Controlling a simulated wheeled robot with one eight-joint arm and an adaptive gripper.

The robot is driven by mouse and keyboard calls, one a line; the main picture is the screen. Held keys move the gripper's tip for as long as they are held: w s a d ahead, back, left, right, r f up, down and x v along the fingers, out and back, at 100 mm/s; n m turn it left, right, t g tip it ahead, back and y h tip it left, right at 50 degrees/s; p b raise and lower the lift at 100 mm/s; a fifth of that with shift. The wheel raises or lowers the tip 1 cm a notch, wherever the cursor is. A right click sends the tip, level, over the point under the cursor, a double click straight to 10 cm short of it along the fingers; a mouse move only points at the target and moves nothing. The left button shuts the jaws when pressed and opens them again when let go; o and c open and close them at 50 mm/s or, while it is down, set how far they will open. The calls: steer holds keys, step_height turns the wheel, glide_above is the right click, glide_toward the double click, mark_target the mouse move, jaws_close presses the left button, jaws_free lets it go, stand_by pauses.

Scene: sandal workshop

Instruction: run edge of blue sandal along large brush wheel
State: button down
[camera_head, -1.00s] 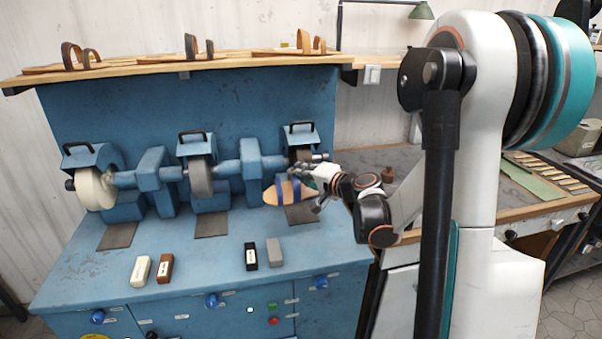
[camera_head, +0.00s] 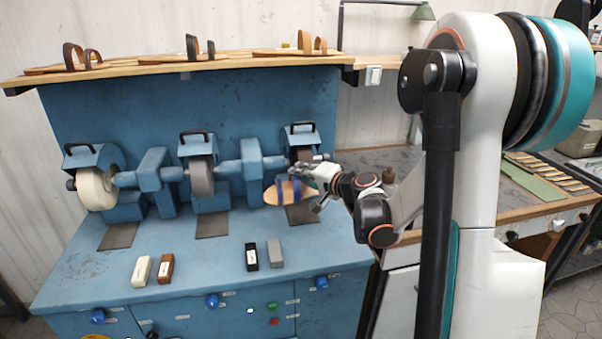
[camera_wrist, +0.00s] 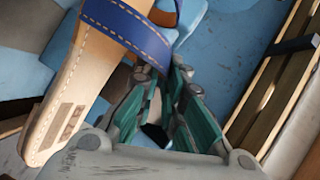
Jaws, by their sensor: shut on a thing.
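The blue-strapped sandal (camera_head: 289,196) has a tan sole and is held off the bench top, just in front of the right-hand wheel. My gripper (camera_head: 304,172) is shut on it from the right. In the wrist view the sandal's sole (camera_wrist: 62,105) and wide blue strap (camera_wrist: 128,24) fill the left side, beside my gripper's green-padded fingers (camera_wrist: 160,98). The right-hand wheel (camera_head: 305,155) is greyish brown and partly hidden by its hood and my gripper. I cannot tell whether the sandal touches it. A grey wheel (camera_head: 201,177) sits mid-shaft and a cream wheel (camera_head: 97,189) at the left.
The blue bench (camera_head: 205,270) carries several small blocks, including a black one (camera_head: 251,257) and a grey one (camera_head: 274,252). A wooden shelf (camera_head: 230,60) above holds more sandals. A workbench (camera_head: 530,225) stands at the right. The bench's front middle is mostly clear.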

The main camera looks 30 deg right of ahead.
steer(key=shift+w+a, duration=0.1)
steer(key=shift+a, duration=0.1)
steer(key=shift+w+a, duration=0.15)
steer(key=shift+a, duration=0.15)
steer(key=shift+w+a, duration=0.2)
steer(key=shift+a, duration=0.2)
steer(key=shift+w+a, duration=0.1)
steer(key=shift+a, duration=0.2)
steer(key=shift+w+a, duration=0.25)
steer(key=shift+a, duration=0.25)
steer(key=shift+w+a, duration=0.2)
steer(key=shift+a, duration=0.3)
stand_by(1.1)
steer(key=shift+a, duration=0.15)
steer(key=shift+w+a, duration=0.2)
steer(key=shift+a, duration=0.1)
steer(key=shift+w+a+f+b, duration=0.1)
steer(key=shift+w+a+b, duration=0.2)
steer(key=shift+a, duration=0.65)
steer(key=shift+w+a+b, duration=0.15)
steer(key=shift+w+a, duration=0.2)
steer(key=shift+a, duration=0.55)
stand_by(2.4)
